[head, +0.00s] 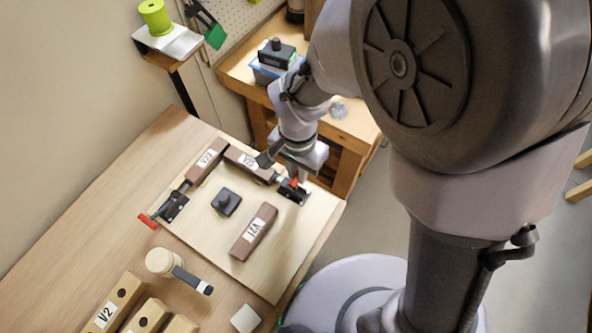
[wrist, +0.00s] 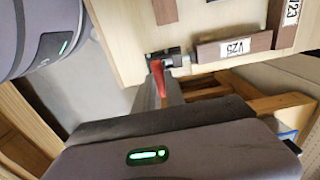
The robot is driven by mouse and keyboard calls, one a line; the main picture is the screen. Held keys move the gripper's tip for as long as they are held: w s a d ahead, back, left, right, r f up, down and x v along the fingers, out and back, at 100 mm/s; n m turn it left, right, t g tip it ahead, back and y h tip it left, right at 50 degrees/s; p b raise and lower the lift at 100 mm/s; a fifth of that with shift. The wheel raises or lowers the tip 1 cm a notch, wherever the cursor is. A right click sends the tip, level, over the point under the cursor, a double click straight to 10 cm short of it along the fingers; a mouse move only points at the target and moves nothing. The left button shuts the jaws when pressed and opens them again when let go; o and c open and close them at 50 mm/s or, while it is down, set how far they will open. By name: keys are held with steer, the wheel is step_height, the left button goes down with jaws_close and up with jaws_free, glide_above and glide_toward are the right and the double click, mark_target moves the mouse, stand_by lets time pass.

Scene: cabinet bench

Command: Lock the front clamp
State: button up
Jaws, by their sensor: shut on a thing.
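A black toggle clamp (head: 292,193) with a red handle (head: 294,182) sits at the right edge of the light wooden board (head: 277,278). My gripper (head: 295,177) is above this clamp, shut on its red handle. In the wrist view the red handle (wrist: 158,80) runs from the clamp (wrist: 168,54) into my gripper (wrist: 164,92), whose fingers are mostly hidden. The brown block V25 (wrist: 235,48) lies beside the clamp's tip; contact is unclear. A second clamp (head: 173,207) is at the board's left edge, its red handle (head: 147,221) lying outward.
Brown blocks V23 (head: 207,158) and V21 (head: 254,232) and a black knobbed piece (head: 226,202) are on the board. A cream-topped tool (head: 164,263) and wooden blocks, one marked V2 (head: 113,306), lie at the front. A side bench (head: 350,135) stands behind.

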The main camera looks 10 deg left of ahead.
steer(key=shift+s+d+f, duration=0.1)
steer(key=shift+d, duration=0.25)
steer(key=shift+s+d+f+b, duration=0.25)
steer(key=shift+d+b, duration=0.1)
steer(key=shift+d, duration=0.1)
steer(key=shift+o, duration=0.3)
steer(key=shift+s+d+f+b, duration=0.2)
steer(key=shift+d+f+b, duration=0.25)
steer(key=shift+d+b, duration=0.1)
steer(key=shift+o, duration=0.3)
steer(key=shift+s+d+f+b, duration=0.25)
steer(key=shift+d+f+b, duration=0.25)
steer(key=shift+f+b, duration=0.1)
